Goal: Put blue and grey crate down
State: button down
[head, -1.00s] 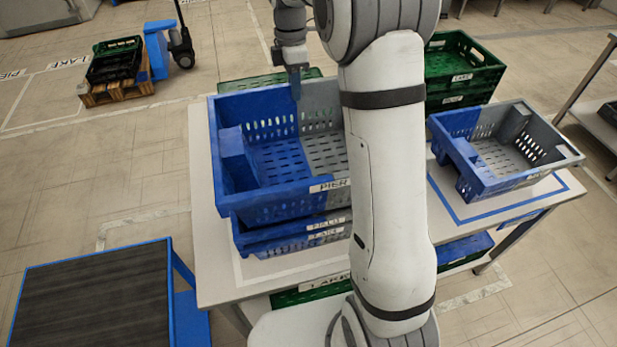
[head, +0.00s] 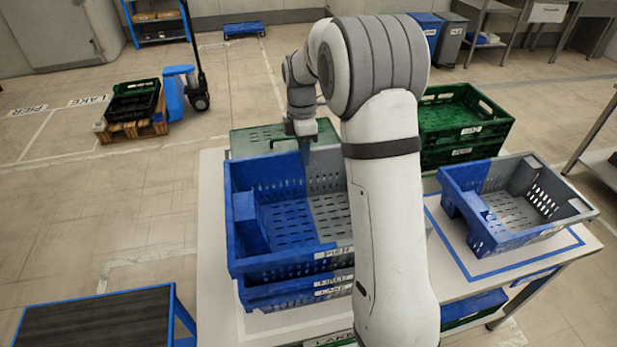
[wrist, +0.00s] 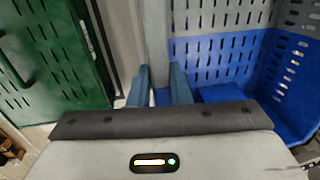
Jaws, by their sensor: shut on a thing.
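The blue and grey crate (head: 240,262), labelled PIER, is blue on the left and grey on the right. It is level and empty, directly above a stack of similar crates (head: 262,302) on the white table. I cannot tell whether it rests fully on them. My gripper (head: 305,155) is shut on its far wall, near where blue meets grey. In the wrist view, the fingers (wrist: 160,88) straddle the grey rim (wrist: 155,35), with the crate's inside to the right. My arm hides the crate's right side.
A second blue and grey crate (head: 490,238) stands on the right part of the table (head: 215,310), inside blue tape. A green crate (head: 250,140) is just behind the stack, and green crates (head: 450,135) stand behind my arm. A dark-topped platform (head: 95,320) is front left.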

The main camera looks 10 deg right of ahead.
aim_at(304, 169)
jog(key=shift+f+p, duration=0.45)
jog(key=shift+f, duration=1.9)
jog(key=shift+f+b, duration=0.4)
jog(key=shift+f, duration=0.2)
jog(key=c, duration=1.3)
grip_release()
jog(key=shift+c, duration=0.2)
jog(key=shift+r, duration=0.1)
